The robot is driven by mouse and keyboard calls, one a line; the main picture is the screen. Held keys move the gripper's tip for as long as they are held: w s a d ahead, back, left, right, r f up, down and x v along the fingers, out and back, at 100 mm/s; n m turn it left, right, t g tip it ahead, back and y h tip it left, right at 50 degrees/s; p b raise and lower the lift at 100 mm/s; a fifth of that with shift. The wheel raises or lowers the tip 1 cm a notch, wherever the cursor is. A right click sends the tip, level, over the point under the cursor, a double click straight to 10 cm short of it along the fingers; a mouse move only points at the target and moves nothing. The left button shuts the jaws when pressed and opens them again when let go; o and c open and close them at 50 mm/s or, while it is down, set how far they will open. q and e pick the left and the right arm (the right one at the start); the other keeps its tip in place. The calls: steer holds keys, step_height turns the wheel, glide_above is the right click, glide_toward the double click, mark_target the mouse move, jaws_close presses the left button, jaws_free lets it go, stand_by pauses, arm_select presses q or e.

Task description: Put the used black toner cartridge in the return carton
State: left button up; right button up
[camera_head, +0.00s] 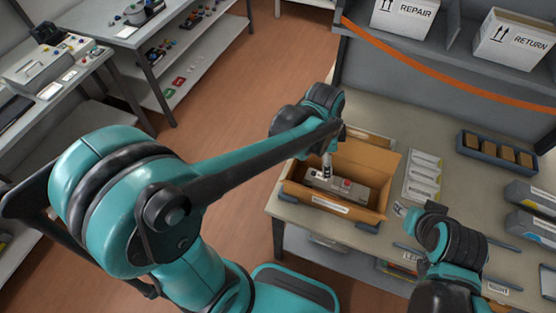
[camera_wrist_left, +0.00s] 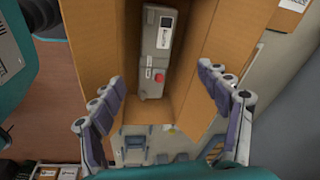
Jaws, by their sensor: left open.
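An open brown carton (camera_head: 378,172) stands on the workbench (camera_head: 272,208), with a pale label on its front. A grey cartridge with a red round part (camera_head: 350,185) lies inside it; the wrist view also shows this cartridge (camera_wrist_left: 157,50) along the carton floor. I see no clearly black cartridge. My left gripper (camera_head: 326,172) reaches down into the carton over the cartridge. In the wrist view its fingers (camera_wrist_left: 162,80) are spread and empty, with the cartridge ahead between them. My right gripper (camera_head: 399,209) is right of the carton; its jaws are too small to judge.
White cartons marked REPAIR (camera_head: 403,18) and RETURN (camera_head: 512,42) stand on the shelf behind an orange strip (camera_head: 430,68). A tray of brown blocks (camera_head: 470,150), a white sheet (camera_head: 423,172) and grey boxes (camera_head: 530,198) lie right of the carton. Other benches stand at left.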

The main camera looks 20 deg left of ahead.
arm_select(q)
steer(key=s+a+r+n+t, duration=0.2)
steer(key=s+a+n, duration=0.3)
steer(key=a+n, duration=0.1)
steer(key=s+a+r+n+t+y, duration=0.1)
steer(key=s+a+r+n+t, duration=0.2)
steer(key=s+a+n, duration=0.2)
steer(key=a+n, duration=0.1)
steer(key=n, duration=0.2)
steer(key=shift+s+r+t, duration=0.3)
steer(key=shift+a+f, duration=0.1)
